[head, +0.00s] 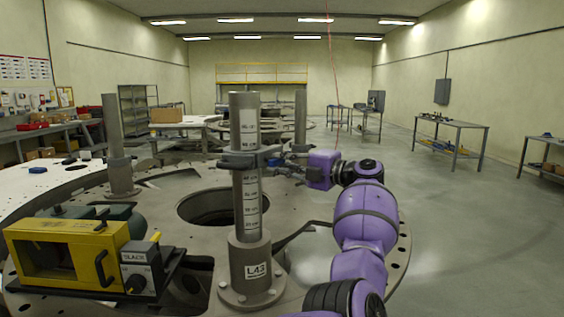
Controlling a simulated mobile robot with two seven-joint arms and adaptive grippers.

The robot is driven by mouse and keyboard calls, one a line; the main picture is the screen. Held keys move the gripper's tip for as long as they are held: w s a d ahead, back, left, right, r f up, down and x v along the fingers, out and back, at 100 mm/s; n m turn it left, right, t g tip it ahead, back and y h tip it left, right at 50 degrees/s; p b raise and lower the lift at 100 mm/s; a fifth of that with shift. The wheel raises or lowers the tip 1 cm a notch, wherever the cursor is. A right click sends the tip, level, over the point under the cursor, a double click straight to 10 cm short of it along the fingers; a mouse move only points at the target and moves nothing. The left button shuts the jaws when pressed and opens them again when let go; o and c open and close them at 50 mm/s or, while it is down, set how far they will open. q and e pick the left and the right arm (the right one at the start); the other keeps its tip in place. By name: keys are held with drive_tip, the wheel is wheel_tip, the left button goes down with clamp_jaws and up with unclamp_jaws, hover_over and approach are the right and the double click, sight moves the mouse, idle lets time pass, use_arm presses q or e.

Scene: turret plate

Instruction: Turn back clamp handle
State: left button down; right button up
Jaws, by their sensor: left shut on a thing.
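My left gripper (280,163), on the purple arm, is just right of the post at about the clamp's height. Its fingers are shut on what looks like the clamp handle, which is small and mostly hidden by them. My right gripper is not in view.
The posts stand on a round turret plate (150,208) with a large dark hole (205,207). A yellow-framed box (70,255) with a black unit is at the front left. Workbenches (450,125) line the right side, with open floor before them.

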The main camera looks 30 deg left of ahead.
use_arm(q)
drive_tip(key=shift+r, duration=0.2)
drive_tip(key=c, duration=1.7)
unclamp_jaws()
drive_tip(key=shift+f, duration=0.1)
drive_tip(key=shift+d, duration=0.15)
drive_tip(key=d, duration=1.1)
drive_tip(key=shift+s+d, duration=0.3)
drive_tip(key=shift+d, duration=0.1)
